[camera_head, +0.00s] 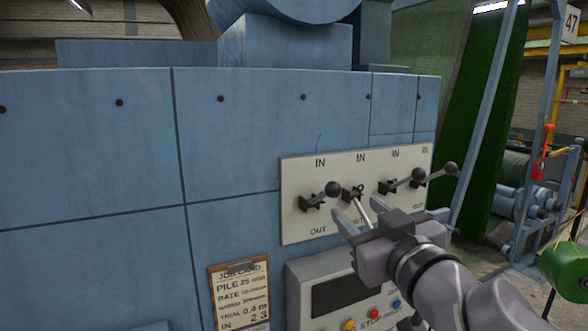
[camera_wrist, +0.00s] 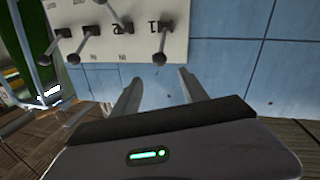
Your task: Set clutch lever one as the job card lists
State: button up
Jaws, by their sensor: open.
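The cream lever panel (camera_head: 300,228) has a row of levers with IN above and OUT below. In the head view, lever one (camera_head: 322,194) is leftmost, its dark knob raised toward IN. In the inverted wrist view, lever one (camera_wrist: 162,42) stands beside its "1" label, knob toward the IN edge. The job card (camera_head: 240,297) reads "IN 2 3" on its bottom line. My gripper (camera_head: 348,210) is open and empty in front of the panel. In the wrist view, the knob lies just beyond the gap between my fingertips (camera_wrist: 158,76), with no visible contact.
Lever two's rod (camera_head: 362,208) slopes down toward OUT close to my fingers. Lever three's knob (camera_head: 418,174) and lever four's knob (camera_head: 450,168) stick out to the right, both raised. A grey button box (camera_head: 300,275) juts out below the panel. Left of the panel is flat blue casing.

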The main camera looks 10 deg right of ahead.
aim_at(328, 184)
jog(key=w, duration=0.4)
jog(key=w+a, duration=0.1)
jog(key=w, duration=0.9)
jog(key=shift+w+a+f, duration=0.1)
jog(key=shift+w+a, duration=0.05)
jog(key=shift+a, duration=0.15)
jog(key=shift+w+a+p, duration=0.1)
jog(key=shift+w+p, duration=0.2)
jog(key=shift+w, duration=0.35)
jog(key=shift+s, duration=0.15)
jog(key=shift+c, duration=0.9)
grip_shut()
